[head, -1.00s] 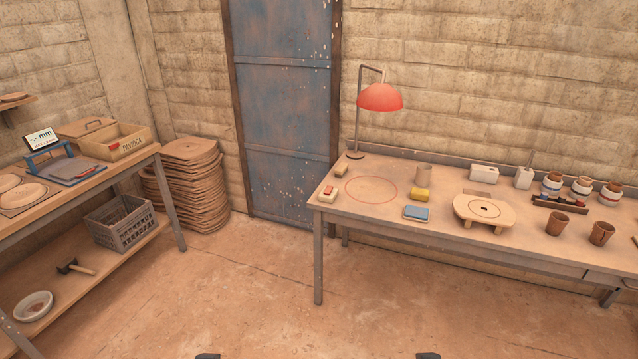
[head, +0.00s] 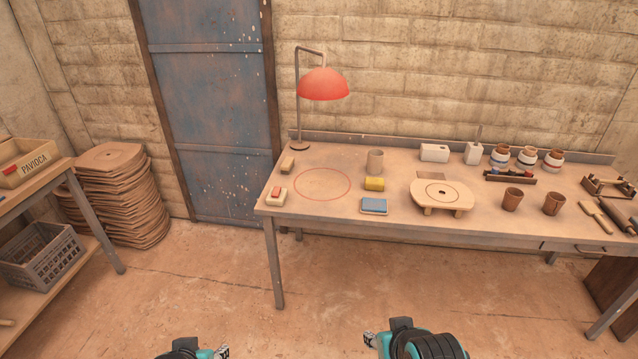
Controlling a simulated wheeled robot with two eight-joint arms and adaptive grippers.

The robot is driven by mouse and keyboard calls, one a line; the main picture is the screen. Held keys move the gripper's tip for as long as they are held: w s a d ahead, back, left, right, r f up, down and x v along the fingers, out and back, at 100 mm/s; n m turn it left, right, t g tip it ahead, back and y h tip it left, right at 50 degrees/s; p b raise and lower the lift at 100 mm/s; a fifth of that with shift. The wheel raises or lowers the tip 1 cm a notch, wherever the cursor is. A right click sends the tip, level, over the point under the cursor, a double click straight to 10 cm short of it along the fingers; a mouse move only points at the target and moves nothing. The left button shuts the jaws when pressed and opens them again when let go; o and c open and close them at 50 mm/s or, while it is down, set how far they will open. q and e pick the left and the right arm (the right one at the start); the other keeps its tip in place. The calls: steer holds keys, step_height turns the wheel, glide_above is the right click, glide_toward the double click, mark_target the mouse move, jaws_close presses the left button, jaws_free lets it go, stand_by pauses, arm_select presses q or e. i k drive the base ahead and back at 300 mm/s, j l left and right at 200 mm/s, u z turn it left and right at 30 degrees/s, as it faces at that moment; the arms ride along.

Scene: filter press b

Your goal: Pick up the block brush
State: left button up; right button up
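I cannot tell for certain which thing is the block brush. A small tan block (head: 288,163) lies at the back left of the right-hand table, near the lamp foot, and may be it. A pale block with a red top (head: 277,194) lies at that table's front left corner. A yellow block (head: 374,184) and a blue-topped block (head: 374,206) lie right of the red circle. My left gripper (head: 222,351) and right gripper (head: 369,340) are low at the picture's bottom edge, over the floor, away from the table. Their fingers are too small to read.
A left bench (head: 60,172) and stacked plates (head: 118,195) stand left. Floor before the table is clear.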

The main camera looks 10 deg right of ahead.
mark_target(287, 165)
steer(key=i+j+z, duration=0.1)
steer(key=i+z, duration=0.15)
steer(key=i, duration=0.2)
steer(key=i+j+z, duration=0.2)
steer(key=i, duration=0.2)
steer(key=i+j+z, duration=0.25)
steer(key=i, duration=0.2)
